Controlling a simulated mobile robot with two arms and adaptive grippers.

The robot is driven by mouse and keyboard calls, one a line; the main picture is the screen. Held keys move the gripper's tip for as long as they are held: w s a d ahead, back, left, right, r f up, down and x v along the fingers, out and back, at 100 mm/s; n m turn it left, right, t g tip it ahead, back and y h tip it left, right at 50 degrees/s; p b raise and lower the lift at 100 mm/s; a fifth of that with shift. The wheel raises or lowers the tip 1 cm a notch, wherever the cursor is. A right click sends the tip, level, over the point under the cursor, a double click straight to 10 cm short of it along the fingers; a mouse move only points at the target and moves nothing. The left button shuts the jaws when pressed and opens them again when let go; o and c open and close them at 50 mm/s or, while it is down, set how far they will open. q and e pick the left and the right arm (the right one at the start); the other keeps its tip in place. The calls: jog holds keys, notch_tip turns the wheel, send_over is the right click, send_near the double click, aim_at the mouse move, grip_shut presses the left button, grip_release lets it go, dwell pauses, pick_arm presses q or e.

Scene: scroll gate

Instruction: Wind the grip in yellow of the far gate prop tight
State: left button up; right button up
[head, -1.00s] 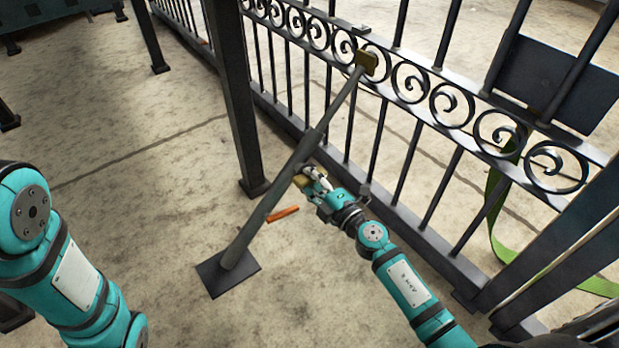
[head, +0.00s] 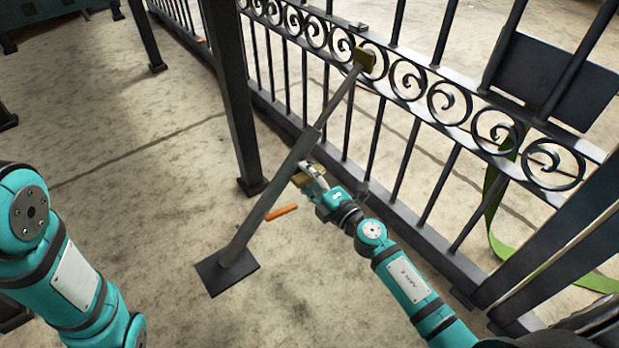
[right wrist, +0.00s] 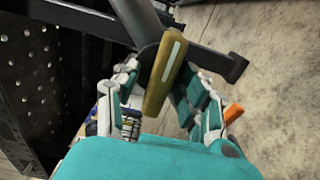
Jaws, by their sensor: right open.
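The gate prop (head: 262,208) is a dark slanted strut. It runs from a square foot plate on the floor up to a pad (head: 366,60) against the gate's scroll band. My right gripper (head: 312,177) is at this grip. In the right wrist view its fingers (right wrist: 160,90) stand on both sides of the grip, with a visible gap at least on the right. An orange handle (head: 282,212) lies just left of the gripper. My left arm shows, but its gripper is outside the view.
The iron gate (head: 405,165) with scrolls and bars stands behind my right arm. A dark post (head: 232,100) rises left of the prop. A green strap (head: 492,200) hangs at the right.

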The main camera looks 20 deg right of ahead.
jog(key=v, duration=1.2)
